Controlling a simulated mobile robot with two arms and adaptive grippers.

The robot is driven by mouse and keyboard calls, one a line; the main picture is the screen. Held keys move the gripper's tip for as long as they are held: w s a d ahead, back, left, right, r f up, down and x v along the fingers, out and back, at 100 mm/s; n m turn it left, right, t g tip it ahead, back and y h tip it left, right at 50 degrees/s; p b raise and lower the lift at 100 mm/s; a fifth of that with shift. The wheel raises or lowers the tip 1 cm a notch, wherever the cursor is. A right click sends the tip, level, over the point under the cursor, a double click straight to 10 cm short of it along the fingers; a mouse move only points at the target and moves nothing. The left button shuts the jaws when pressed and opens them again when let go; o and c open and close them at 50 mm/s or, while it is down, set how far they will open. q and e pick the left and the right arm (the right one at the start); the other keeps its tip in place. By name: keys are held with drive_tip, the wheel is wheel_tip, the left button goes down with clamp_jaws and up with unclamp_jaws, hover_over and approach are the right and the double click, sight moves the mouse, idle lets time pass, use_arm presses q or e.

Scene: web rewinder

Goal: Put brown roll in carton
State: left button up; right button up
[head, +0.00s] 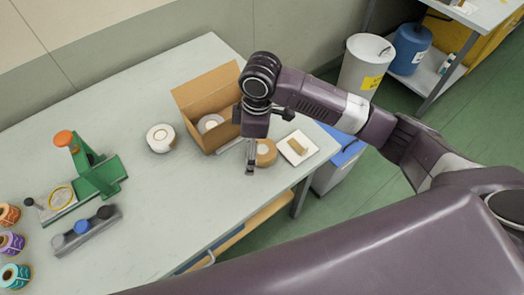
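The brown roll (267,153) lies on the table, right of the open carton (190,97). The cardboard carton has its flaps up and a white roll (209,123) inside. My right gripper (250,170) points down at the left edge of the brown roll and covers part of it. Its fingers show nearly edge-on, so I cannot tell whether they are open or whether they touch the roll. My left gripper is out of view.
The grey table (120,240) also holds a white roll (160,138), a green tape dispenser (97,176), a grey stand with knobs (86,232) and several coloured rolls (10,243) at left. A white tray with a tan block (298,146) lies right of the brown roll.

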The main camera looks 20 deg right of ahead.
wheel_tip(320, 180, up, 4)
drive_tip(key=h, duration=0.1)
hover_over(263, 148)
drive_tip(key=f, duration=0.2)
drive_tip(key=f+p, duration=0.1)
drive_tip(key=f, duration=0.3)
drive_tip(key=shift+d+f+p, duration=0.3)
drive_tip(key=shift+f, duration=0.1)
drive_tip(key=shift+a+f, duration=0.1)
drive_tip(key=shift+f, duration=0.2)
drive_tip(key=f, duration=0.2)
drive_tip(key=f+p, duration=0.1)
drive_tip(key=shift+s+a+f+p, duration=0.1)
drive_tip(key=shift+a+f+p, duration=0.1)
drive_tip(key=shift+f+p, duration=0.15)
drive_tip(key=shift+f, duration=0.45)
drive_tip(key=c, duration=1.5)
drive_tip(key=shift+r, duration=0.15)
